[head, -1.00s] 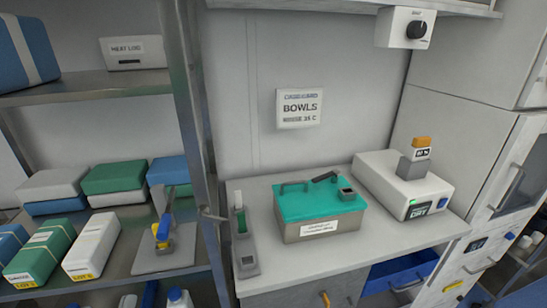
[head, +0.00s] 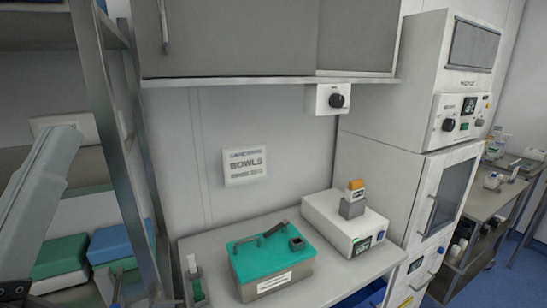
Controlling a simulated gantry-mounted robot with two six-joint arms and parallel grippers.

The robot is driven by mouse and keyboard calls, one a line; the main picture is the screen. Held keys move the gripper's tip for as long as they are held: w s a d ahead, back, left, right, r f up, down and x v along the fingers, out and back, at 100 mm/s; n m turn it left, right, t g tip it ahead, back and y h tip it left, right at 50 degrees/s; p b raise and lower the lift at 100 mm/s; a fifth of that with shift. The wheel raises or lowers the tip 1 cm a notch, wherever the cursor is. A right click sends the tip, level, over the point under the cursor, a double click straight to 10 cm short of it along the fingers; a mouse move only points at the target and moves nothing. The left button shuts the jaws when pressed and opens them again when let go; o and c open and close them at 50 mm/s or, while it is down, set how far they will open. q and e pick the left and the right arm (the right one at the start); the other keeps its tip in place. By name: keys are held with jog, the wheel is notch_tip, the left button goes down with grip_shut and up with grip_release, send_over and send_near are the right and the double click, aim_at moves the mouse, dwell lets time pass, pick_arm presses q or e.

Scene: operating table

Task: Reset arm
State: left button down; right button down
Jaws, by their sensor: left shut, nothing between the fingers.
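My left arm rises at the left edge of the head view as a light grey link, close to the camera and in front of the shelf rack. A darker grey part of my left gripper (head: 16,291) shows low in the left corner. It is shut and holds nothing; its fingertips are not clearly seen. It is apart from the counter. My right gripper is not in view.
A steel rack post (head: 122,170) stands near my left arm, with green and blue packs (head: 110,243) behind. On the counter (head: 209,249) are a teal-lidded box (head: 272,262) and a white device (head: 345,222). A wall cabinet (head: 235,40) hangs above. A tall white unit (head: 437,190) stands right.

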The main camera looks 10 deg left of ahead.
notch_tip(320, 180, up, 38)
jog(key=p, duration=3.8)
